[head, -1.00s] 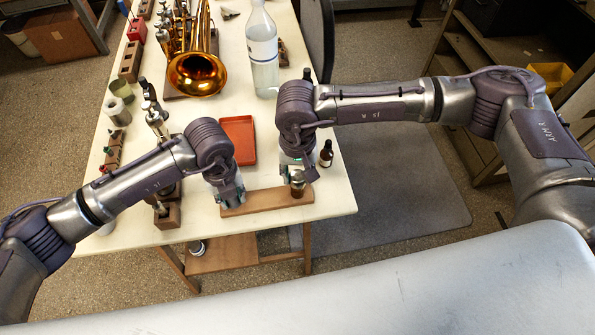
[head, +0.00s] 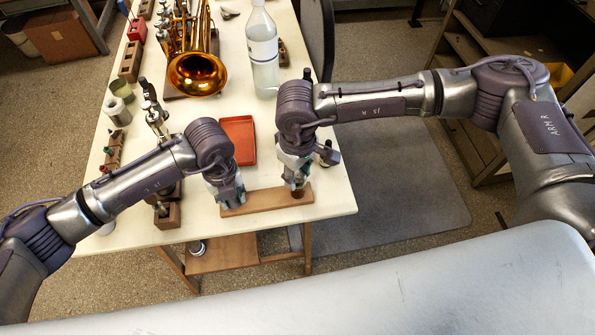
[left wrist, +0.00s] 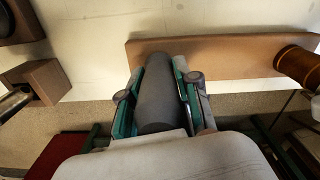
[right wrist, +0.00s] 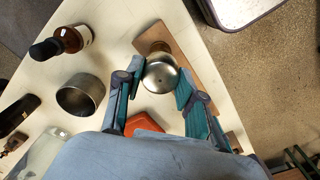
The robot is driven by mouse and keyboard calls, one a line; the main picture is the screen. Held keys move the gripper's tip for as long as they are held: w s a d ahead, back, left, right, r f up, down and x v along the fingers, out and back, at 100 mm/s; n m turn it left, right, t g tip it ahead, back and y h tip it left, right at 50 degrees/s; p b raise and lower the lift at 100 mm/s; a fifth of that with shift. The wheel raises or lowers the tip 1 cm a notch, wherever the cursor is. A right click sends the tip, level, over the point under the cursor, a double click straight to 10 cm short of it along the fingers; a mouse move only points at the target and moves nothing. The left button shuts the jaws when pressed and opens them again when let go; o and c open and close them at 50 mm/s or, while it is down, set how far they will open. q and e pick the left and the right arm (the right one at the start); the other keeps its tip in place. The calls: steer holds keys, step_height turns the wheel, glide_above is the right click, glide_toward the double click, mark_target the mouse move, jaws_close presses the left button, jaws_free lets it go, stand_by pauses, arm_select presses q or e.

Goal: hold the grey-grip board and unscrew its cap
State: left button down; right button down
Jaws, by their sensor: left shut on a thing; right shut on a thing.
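The brown wooden board (head: 265,201) lies on the table near its front edge. Its grey grip (left wrist: 160,98) tapers upward between the fingers of my left gripper (left wrist: 162,68), which is shut on it at the board's left end. In the head view my left gripper (head: 229,200) hides the grip. At the board's right end stands a brown post (left wrist: 299,66) with a silvery metal cap (right wrist: 160,75). My right gripper (right wrist: 156,88) is above that end, pointing down, its fingers shut on the cap. In the head view my right gripper (head: 297,180) hides most of the cap.
A red tray (head: 238,136) lies behind the board. A brown dropper bottle (right wrist: 72,39) and a metal cup (right wrist: 80,96) stand near my right gripper. Wooden blocks (head: 167,214) are left of my left gripper. A brass horn (head: 197,72) and clear bottle (head: 262,55) stand farther back.

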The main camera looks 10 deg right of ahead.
stand_by(0.3)
steer(key=n, duration=0.5)
steer(key=c, duration=0.6)
jaws_free()
steer(key=shift+c, duration=0.2)
